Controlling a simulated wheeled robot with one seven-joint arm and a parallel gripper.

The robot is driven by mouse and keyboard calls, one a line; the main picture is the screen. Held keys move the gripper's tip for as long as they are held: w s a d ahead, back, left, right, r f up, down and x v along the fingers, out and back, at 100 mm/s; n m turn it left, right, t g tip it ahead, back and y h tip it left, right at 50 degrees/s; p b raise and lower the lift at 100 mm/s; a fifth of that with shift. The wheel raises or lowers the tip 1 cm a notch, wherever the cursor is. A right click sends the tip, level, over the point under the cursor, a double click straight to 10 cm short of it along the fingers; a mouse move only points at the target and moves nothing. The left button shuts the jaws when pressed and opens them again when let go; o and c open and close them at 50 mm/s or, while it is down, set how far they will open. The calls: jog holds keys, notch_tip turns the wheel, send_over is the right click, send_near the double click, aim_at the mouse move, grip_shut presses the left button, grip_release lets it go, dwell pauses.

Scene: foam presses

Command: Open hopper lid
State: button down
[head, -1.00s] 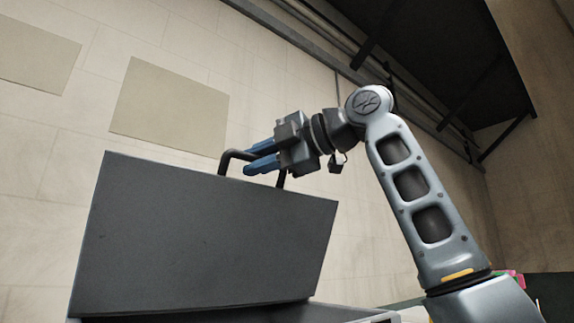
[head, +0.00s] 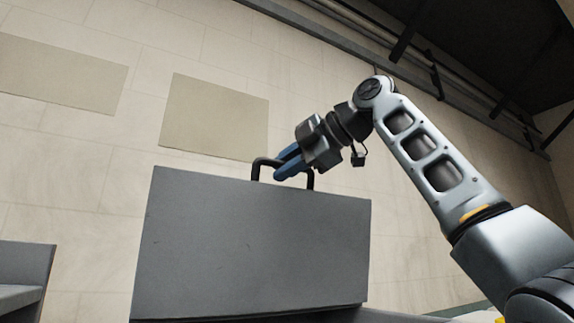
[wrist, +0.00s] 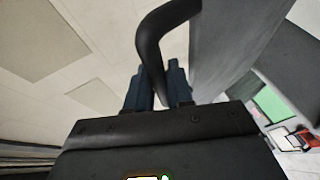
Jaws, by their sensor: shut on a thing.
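The hopper lid (head: 250,245) is a large flat grey panel, standing raised and steeply tilted in the head view. Its dark handle (head: 258,166) is a bent bar on the lid's upper edge. My gripper (head: 285,163) comes from the right, with blue fingers shut on this handle. In the wrist view the handle (wrist: 151,45) curves up between the two dark blue fingers (wrist: 155,92), and the lid (wrist: 232,45) shows beside it. The hopper's rim (head: 380,316) shows only as a strip below the lid; its inside is hidden.
A grey box-like thing (head: 25,270) stands at the lower left in the head view. A tiled wall with beige panels (head: 215,115) is behind the lid. Dark beams and pipes run overhead at the upper right. In the wrist view a green patch (wrist: 270,103) shows at the right.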

jog(key=c, duration=1.1)
grip_release()
jog(key=b+v, duration=0.2)
jog(key=v, duration=0.5)
jog(key=shift+s+d, duration=0.2)
jog(key=shift+d, duration=0.15)
